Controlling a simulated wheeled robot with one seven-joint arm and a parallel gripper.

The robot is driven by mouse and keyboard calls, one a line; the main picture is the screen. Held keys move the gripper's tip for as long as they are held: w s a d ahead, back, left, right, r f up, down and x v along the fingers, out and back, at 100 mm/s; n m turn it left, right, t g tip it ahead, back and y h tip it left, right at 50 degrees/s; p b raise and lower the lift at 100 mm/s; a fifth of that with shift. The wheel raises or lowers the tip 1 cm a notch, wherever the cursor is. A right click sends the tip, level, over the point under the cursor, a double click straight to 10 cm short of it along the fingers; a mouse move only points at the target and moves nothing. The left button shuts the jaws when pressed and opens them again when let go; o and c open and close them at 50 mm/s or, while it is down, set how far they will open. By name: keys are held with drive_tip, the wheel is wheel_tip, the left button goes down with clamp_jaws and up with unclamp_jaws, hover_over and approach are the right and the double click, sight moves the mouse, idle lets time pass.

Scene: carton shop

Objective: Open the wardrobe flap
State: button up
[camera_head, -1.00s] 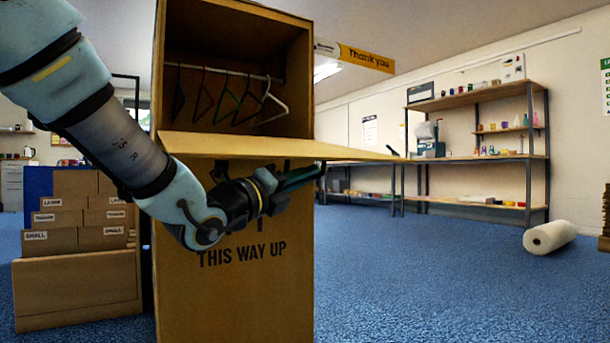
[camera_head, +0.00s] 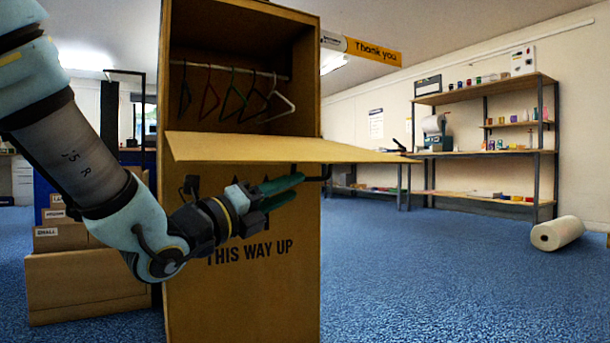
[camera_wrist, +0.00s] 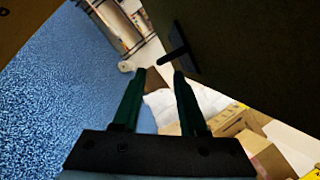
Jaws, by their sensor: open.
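The wardrobe carton (camera_head: 240,310) stands upright, marked "THIS WAY UP". Its flap (camera_head: 260,149) sticks out toward me, close to level, and the upper front opening is uncovered, showing hangers (camera_head: 238,95) on a rail. My gripper (camera_head: 300,182) is below the flap, in front of the carton face, with its fingers pointing right. In the wrist view, my gripper (camera_wrist: 160,74) has its two green fingers apart with nothing clearly held between them. A black handle (camera_wrist: 174,45) on a dark panel is just beyond the fingertips. Whether the fingers touch the flap cannot be told.
Stacked small cartons (camera_head: 58,235) stand left of the wardrobe, partly behind my arm. A shelf unit (camera_head: 486,150) with small goods is along the right wall. A white roll (camera_head: 557,233) lies on the blue floor (camera_head: 420,280), which is otherwise open at right.

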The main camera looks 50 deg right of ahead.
drive_tip(key=shift+p+v, duration=0.35)
drive_tip(key=shift+v, duration=1.65)
